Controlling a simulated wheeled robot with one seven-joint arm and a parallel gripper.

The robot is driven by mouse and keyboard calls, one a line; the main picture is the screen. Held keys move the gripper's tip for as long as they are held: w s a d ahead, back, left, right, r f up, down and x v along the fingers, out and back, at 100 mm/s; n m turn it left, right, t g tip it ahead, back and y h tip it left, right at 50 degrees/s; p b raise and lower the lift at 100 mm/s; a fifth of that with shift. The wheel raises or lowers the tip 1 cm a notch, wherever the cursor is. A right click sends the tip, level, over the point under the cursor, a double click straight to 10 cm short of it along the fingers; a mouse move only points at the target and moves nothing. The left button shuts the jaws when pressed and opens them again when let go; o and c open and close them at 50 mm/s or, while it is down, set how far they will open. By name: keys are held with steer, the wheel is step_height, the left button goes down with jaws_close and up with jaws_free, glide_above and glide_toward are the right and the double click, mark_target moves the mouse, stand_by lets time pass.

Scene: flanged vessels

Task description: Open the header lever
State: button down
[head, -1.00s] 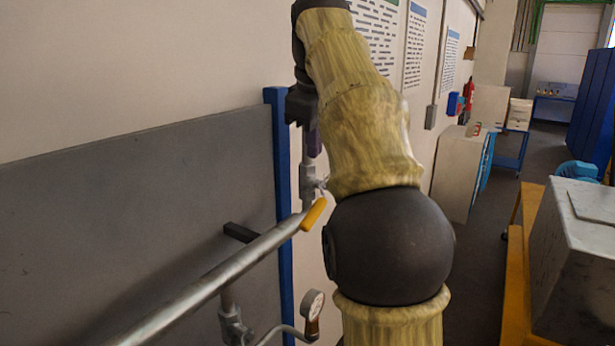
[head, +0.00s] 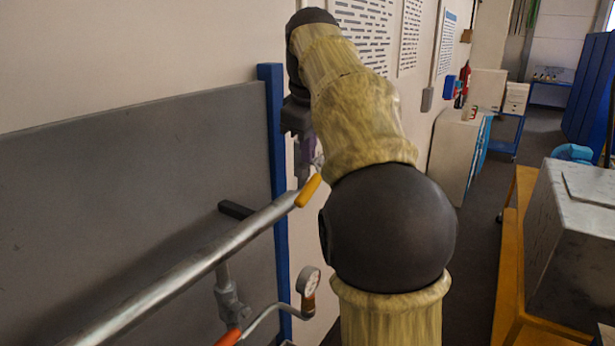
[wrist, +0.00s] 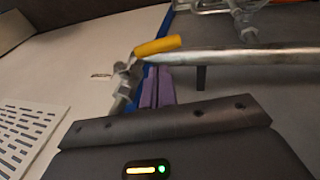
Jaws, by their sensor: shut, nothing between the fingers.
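The header lever has a yellow handle (head: 308,190) at the far end of the silver header pipe (head: 205,258). In the wrist view the yellow handle (wrist: 157,46) lies along the pipe's end, slightly tilted, beside a metal valve fitting (wrist: 122,95). My gripper (head: 304,172) is just above the handle in the head view, and my arm partly hides the valve. In the wrist view its purple fingers (wrist: 158,80) are together and empty, with their tips close to the handle. I cannot tell whether they touch it.
A grey panel (head: 130,190) with a blue post (head: 274,130) stands behind the pipe. A metal box (head: 570,250) on an orange stand is at right. The aisle beyond is open.

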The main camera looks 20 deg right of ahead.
mark_target(307, 186)
steer(key=x, duration=0.6)
steer(key=shift+f, duration=0.2)
steer(key=shift+w+d, duration=0.1)
steer(key=shift+w, duration=0.05)
